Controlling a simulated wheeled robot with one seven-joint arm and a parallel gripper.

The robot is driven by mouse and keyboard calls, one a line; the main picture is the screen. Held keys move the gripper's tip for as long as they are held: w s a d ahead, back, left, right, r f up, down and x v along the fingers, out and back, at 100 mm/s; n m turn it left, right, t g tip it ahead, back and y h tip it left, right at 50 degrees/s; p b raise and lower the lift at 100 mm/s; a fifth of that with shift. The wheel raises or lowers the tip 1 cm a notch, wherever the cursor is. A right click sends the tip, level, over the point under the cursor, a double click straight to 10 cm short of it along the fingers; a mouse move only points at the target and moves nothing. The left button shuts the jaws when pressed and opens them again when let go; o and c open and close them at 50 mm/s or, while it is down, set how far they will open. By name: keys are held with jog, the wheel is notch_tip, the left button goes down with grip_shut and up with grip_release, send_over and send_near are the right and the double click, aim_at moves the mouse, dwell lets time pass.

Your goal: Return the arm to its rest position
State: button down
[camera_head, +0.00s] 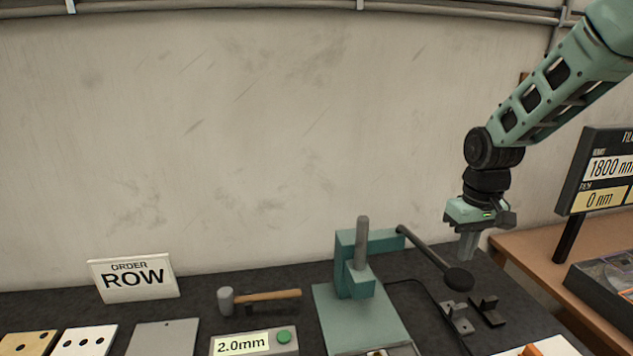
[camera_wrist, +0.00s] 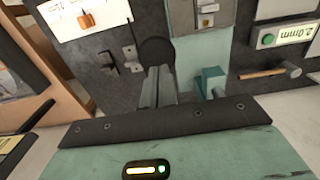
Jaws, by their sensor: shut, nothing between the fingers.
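My gripper (camera_head: 468,245) hangs at the right of the head view at the end of my green arm, fingers pointing down. Its fingers are together with nothing between them. It is above the back right part of the dark bench, just right of the black knob of the press lever (camera_head: 458,279). In the wrist view my gripper's fingers (camera_wrist: 158,87) point toward the bench, with the round black knob (camera_wrist: 156,50) close behind them. I cannot tell the exact gap between the fingers and the knob.
A teal press (camera_head: 357,262) stands left of my gripper. A hammer (camera_head: 260,299), a 2.0mm box (camera_head: 254,343) and an ORDER ROW sign (camera_head: 133,278) are further left. A display sign (camera_head: 600,170) stands at right. The space above the bench is free.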

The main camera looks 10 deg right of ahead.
jog(key=s+a+f+n+b, duration=0.25)
jog(key=s+a+b, duration=0.2)
jog(key=a, duration=0.45)
jog(key=s+a+f+n+b, duration=0.25)
jog(key=s+a+b, duration=0.2)
jog(key=a, duration=0.35)
jog(key=s+a+f+n+b, duration=0.1)
jog(key=s+a+f+b, duration=0.1)
jog(key=s, duration=0.5)
jog(key=s+a+f+n+b, duration=0.1)
jog(key=s+a+f+b, duration=0.1)
jog(key=s+a, duration=0.3)
jog(key=s+f, duration=0.1)
jog(key=s, duration=0.2)
jog(key=shift+f+y+b, duration=0.3)
